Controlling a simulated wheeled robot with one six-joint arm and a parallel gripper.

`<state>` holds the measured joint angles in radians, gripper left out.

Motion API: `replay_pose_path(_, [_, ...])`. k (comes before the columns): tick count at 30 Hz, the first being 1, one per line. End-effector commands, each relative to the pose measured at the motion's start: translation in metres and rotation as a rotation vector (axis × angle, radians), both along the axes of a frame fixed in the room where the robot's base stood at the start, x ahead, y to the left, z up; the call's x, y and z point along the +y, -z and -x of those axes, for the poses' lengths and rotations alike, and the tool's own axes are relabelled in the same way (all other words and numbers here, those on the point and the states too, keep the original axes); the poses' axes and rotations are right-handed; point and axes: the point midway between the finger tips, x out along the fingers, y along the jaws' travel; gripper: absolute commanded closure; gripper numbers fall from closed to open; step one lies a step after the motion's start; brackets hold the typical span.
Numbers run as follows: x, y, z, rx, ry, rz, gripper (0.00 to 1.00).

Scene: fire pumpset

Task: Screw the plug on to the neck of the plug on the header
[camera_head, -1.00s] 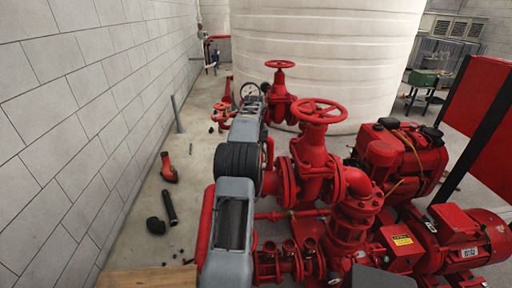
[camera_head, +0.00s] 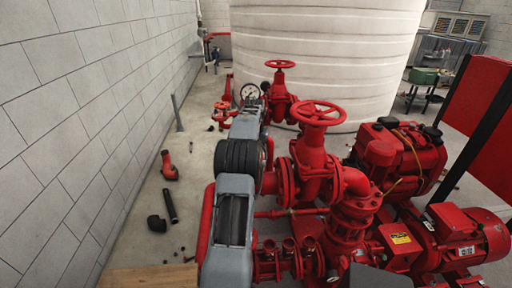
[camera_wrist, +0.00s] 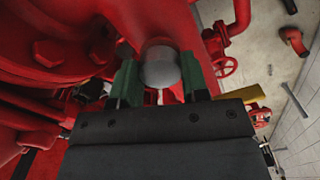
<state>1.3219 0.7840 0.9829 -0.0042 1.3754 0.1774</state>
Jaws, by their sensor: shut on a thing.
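In the wrist view, my gripper (camera_wrist: 162,82) has green fingertips on both sides of a round, grey plug (camera_wrist: 160,70). The gripper is shut on the plug. The plug lies against the red header pipe (camera_wrist: 145,18), with a paler rim at its far side. The neck is hidden behind the plug, so I cannot tell how far the plug is seated on it. In the head view, my arm reaches away along the left side of the pumpset, and it hides the gripper and the plug.
Red valves with handwheels (camera_head: 318,113) and a pressure gauge (camera_head: 250,92) stand close to my arm. A red elbow (camera_head: 169,167), a black pipe (camera_head: 171,206) and a black elbow (camera_head: 156,224) lie on the floor by the block wall (camera_head: 70,110).

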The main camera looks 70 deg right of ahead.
Motion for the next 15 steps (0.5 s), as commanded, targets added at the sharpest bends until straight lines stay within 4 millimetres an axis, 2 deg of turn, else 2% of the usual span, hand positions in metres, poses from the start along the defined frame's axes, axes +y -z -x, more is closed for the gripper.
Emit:
replay_pose_path(11, [-0.0004,-0.0012,0.0005,0.000,0.048,0.003,0.82])
replay_pose_path(15, [-0.0003,-0.0040,0.0007,0.000,0.146,0.002,0.82])
